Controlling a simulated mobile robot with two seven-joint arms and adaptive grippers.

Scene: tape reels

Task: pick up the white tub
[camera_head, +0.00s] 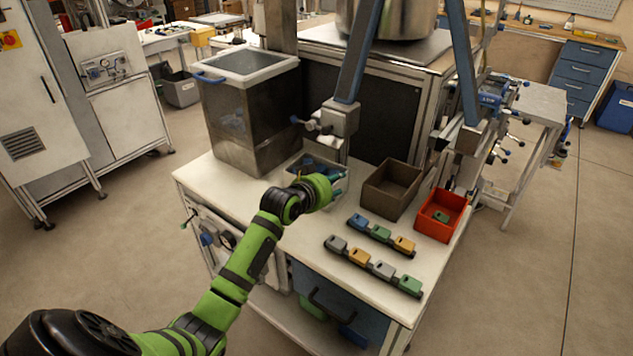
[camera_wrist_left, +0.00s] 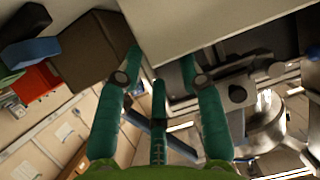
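The white tub (camera_head: 312,163) is a shallow pale container on the white worktop, with dark and bluish contents inside. My left gripper (camera_head: 338,183) is at its near right side in the head view and hides part of it. In the left wrist view, the teal fingers of the left gripper (camera_wrist_left: 160,68) are spread apart. A pale flat surface (camera_wrist_left: 205,25) lies just beyond the fingertips; I cannot tell if it is the tub's wall or the worktop. Contact with the tub cannot be made out. My right gripper is in neither view.
A brown bin (camera_head: 366,187) and a red bin (camera_head: 427,221) stand right of the tub. Two rows of small coloured blocks (camera_head: 372,266) lie at the front of the worktop (camera_head: 235,186). A tall clear-sided box (camera_head: 280,112) stands behind left; a metal post comes down close behind the tub.

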